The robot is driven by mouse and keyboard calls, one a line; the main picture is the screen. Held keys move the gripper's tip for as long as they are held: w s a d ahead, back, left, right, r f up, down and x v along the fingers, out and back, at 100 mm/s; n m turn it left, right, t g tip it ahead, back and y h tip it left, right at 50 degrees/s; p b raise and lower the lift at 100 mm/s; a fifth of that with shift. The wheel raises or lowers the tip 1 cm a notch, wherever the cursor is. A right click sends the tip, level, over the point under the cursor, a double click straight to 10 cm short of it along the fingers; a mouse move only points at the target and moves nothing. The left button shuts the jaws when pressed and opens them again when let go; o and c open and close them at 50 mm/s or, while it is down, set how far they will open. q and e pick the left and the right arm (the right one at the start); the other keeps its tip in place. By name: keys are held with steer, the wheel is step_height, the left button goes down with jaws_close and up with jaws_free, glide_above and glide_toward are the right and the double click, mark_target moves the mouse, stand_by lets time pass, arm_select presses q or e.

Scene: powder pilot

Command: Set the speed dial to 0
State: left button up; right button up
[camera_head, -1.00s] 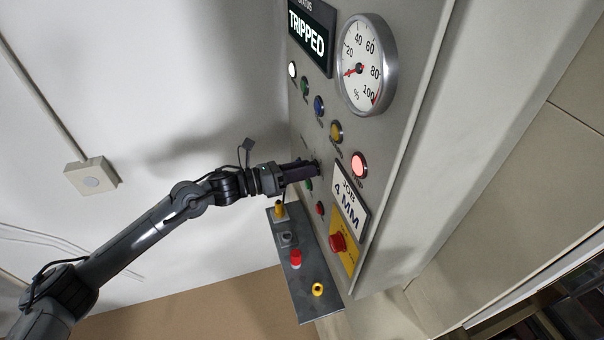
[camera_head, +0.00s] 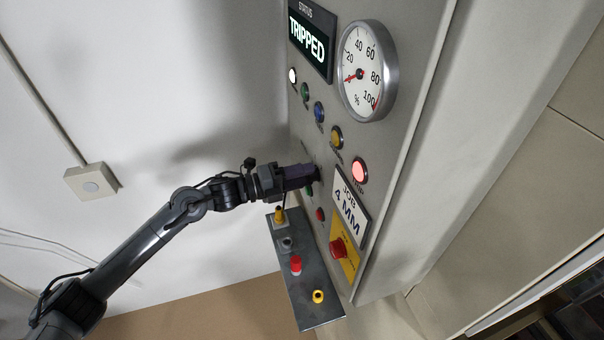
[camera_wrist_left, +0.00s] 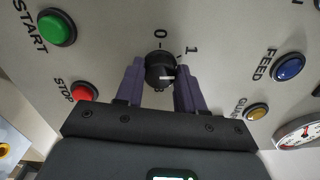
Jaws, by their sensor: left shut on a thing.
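The speed dial (camera_wrist_left: 160,66) is a round black knob with a white pointer line, in the upper middle of the left wrist view. Printed labels 0 and 1 stand above it. The pointer line aims to the right, away from the 0 and past the 1. My left gripper (camera_head: 316,173) reaches the panel from the left, and its two purple fingers (camera_wrist_left: 160,72) are shut on the dial, one on each side. In the head view the gripper hides the dial. Any labels behind the right finger are hidden. My right gripper is not in view.
The panel (camera_head: 415,75) carries a gauge (camera_head: 366,72) with its needle below 20, a TRIPPED display (camera_head: 309,41) and several buttons. Green START (camera_wrist_left: 57,27) and red STOP (camera_wrist_left: 84,92) lie left of the fingers; blue FEED (camera_wrist_left: 289,67) lies right. A grey control box (camera_head: 305,285) is below.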

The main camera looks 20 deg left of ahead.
arm_select(q)
steer(key=shift+f+n+p, duration=0.1)
steer(key=shift+n+p, duration=4.5)
steer(key=shift+n, duration=4.1)
steer(key=o, duration=1)
steer(key=shift+s, duration=0.15)
steer(key=shift+b+v, duration=1.15)
steer(key=shift+v, duration=4.2)
